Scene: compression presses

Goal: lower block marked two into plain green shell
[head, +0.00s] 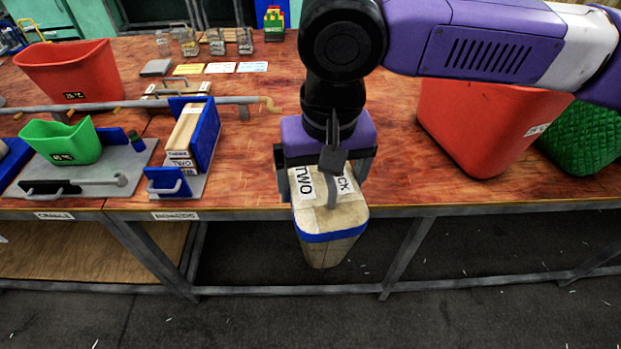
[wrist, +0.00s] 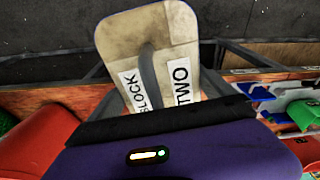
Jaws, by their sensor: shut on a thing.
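My gripper (head: 326,180) is shut on the block marked two (head: 330,222), a pale tapered block with a blue band and labels reading "TWO" and "BLOCK". The block hangs in front of the bench's front edge, with floor behind its lower part. In the wrist view the block (wrist: 150,50) fills the upper middle, its labelled top towards the camera. A smooth green shell (head: 62,142) with a small dark label stands open-topped on a grey plate at the left, well away from my gripper. Its inside is mostly hidden.
A red shell (head: 68,72) stands behind left, another red shell (head: 490,125) at right, beside a textured green shell (head: 590,138). A blue holder (head: 207,140) and a long grey bar (head: 215,101) lie between my gripper and the smooth green shell.

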